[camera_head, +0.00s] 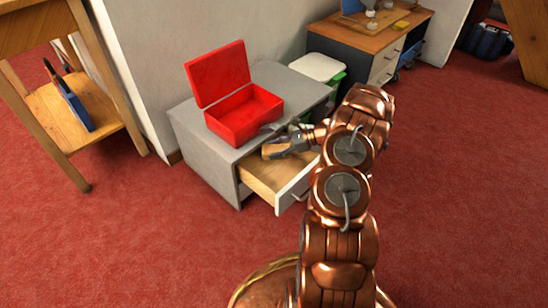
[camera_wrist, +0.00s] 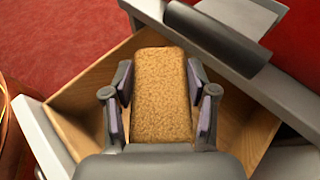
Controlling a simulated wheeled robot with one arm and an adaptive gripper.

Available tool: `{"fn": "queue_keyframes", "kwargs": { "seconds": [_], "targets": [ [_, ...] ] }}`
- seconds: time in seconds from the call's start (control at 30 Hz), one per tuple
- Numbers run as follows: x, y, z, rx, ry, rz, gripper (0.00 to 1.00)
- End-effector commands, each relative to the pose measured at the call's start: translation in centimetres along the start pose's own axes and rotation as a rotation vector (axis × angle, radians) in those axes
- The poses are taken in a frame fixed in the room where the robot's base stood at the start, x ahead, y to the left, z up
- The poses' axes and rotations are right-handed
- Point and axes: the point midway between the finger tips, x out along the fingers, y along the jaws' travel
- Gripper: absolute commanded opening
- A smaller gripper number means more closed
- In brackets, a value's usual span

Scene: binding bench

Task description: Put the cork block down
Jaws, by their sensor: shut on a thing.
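The cork block (camera_wrist: 160,90) is tan and speckled, a rounded rectangle between the two fingers of my gripper (camera_wrist: 161,102) in the wrist view. My gripper is shut on it. In the head view my gripper (camera_head: 283,146) holds the cork block (camera_head: 275,150) at the open drawer of a grey cabinet. Behind the block in the wrist view is the wooden inside of the drawer (camera_wrist: 85,103). I cannot tell whether the block touches the drawer floor. My arm hides part of the cabinet's right side in the head view.
The grey cabinet (camera_head: 195,130) has an open red box (camera_head: 232,125) on top. A white-lidded bin (camera_head: 318,68) stands behind. Red carpet (camera_head: 130,240) is clear at the left.

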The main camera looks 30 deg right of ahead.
Motion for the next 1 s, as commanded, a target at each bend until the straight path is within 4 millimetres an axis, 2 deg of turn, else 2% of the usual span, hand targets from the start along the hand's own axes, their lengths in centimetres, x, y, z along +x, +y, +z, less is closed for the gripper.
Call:
{"fn": "queue_keyframes", "kwargs": {
  "seconds": [0.27, 0.63, 1.0],
  "targets": [
    [1.5, 0.0, -3.5, 0.003, 0.000, 0.001, 0.23],
    [1.7, -0.2, -3.3, 0.001, 0.000, 0.001, 0.23],
    [2.0, -0.2, -4.1, 0.001, 0.000, 0.000, 0.23]
  ]
}}
